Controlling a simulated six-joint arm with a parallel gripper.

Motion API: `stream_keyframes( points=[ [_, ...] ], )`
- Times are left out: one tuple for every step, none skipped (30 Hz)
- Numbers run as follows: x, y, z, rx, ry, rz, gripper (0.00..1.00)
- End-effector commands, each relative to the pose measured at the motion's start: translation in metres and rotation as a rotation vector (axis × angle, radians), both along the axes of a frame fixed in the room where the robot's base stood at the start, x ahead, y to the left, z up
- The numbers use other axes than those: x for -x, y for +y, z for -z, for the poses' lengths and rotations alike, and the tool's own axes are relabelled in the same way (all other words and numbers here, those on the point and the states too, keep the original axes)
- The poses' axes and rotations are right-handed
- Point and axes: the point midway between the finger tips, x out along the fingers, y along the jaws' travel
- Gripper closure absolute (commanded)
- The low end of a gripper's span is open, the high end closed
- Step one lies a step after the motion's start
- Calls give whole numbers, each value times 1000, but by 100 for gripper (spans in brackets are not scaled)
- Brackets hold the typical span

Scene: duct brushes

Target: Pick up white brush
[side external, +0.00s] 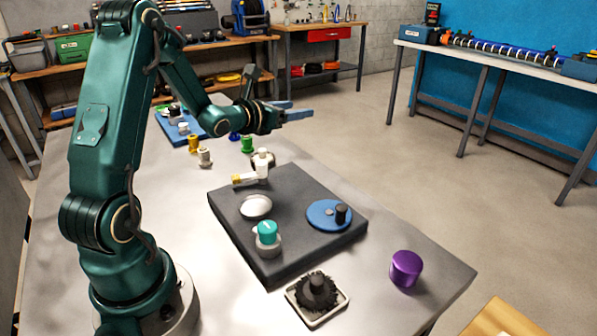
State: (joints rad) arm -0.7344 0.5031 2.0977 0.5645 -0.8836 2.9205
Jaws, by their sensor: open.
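No piece in the side external view is clearly a white brush. A white piece with a yellow end (256,170) stands at the back of a dark slab (310,187); its details are too small to tell. A white dome (256,207) sits on the slab's left part. A black bristled brush (318,289) sits on a pale square tray in front of the slab. My gripper (298,109) has blue fingers, is open and empty, and hangs above the table behind the slab, apart from all the pieces.
A purple cylinder (406,268) stands at the right. Small yellow, white and green pieces and a blue tray (168,127) are at the back left.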

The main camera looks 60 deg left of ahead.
Motion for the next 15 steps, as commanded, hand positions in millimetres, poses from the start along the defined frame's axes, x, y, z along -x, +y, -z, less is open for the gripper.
stream_keyframes(
  points=[
    [8,19,23,-16,27,-20,38],
    [13,27,34,-23,40,-28,38],
    [20,38,49,-19,55,-44,38],
    [26,45,60,-6,66,-59,38],
    [31,51,71,13,79,-76,38],
    [39,58,85,38,97,-99,38],
    [45,63,94,55,111,-115,38],
    [50,67,101,69,121,-130,38],
    [56,71,109,86,133,-147,38],
    [60,73,114,98,141,-158,38],
    [63,75,118,106,146,-167,38],
    [66,78,122,115,151,-178,38],
    [68,79,123,118,153,-184,38],
    [68,81,124,118,152,-188,38],
    [67,83,124,118,151,-190,38]
  ],
)
